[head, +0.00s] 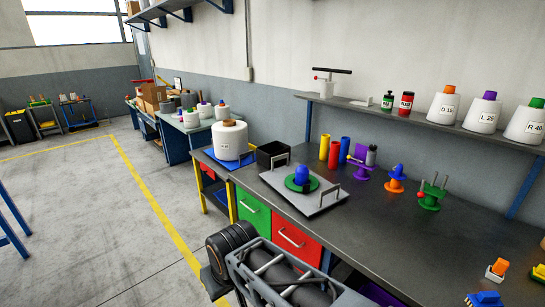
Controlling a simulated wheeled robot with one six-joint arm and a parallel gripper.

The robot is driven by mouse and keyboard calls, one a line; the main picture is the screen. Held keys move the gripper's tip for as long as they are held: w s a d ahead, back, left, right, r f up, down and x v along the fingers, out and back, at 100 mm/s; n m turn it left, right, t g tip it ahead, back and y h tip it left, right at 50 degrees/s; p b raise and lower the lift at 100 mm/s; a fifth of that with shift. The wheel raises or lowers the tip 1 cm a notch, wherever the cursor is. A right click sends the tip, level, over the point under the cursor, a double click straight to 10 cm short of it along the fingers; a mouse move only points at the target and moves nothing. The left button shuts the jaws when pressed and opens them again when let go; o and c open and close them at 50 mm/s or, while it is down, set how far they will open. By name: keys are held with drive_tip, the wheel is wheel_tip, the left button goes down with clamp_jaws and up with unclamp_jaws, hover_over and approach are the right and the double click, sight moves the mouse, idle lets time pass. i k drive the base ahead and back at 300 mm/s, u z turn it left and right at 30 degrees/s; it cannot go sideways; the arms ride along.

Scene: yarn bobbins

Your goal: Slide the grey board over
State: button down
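The grey board (322,205) lies flat on the dark workbench (400,235), near its left end. It has two upright metal handles, one (280,162) at its far left edge and one (331,194) at its near right side. A green round base with a blue domed piece (301,175) stands on the board, and a small dark part sits beside the blue piece. Parts of my own arm show at the bottom centre, in front of the bench. I cannot make out my gripper's fingers, and nothing of mine touches the board.
A black open bin (272,155) stands just behind the board. Red (334,154) and yellow (324,147) cylinders and coloured spindle stands (395,180) are to its right. A large white bobbin (230,141) stands to the left. The bench's front middle is bare.

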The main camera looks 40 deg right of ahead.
sight(327, 193)
drive_tip(key=u, duration=0.15)
drive_tip(key=i, duration=1.8)
drive_tip(key=z, duration=0.6)
drive_tip(key=i, duration=0.9)
drive_tip(key=z, duration=1.6)
drive_tip(key=i, duration=0.65)
drive_tip(key=z, duration=0.55)
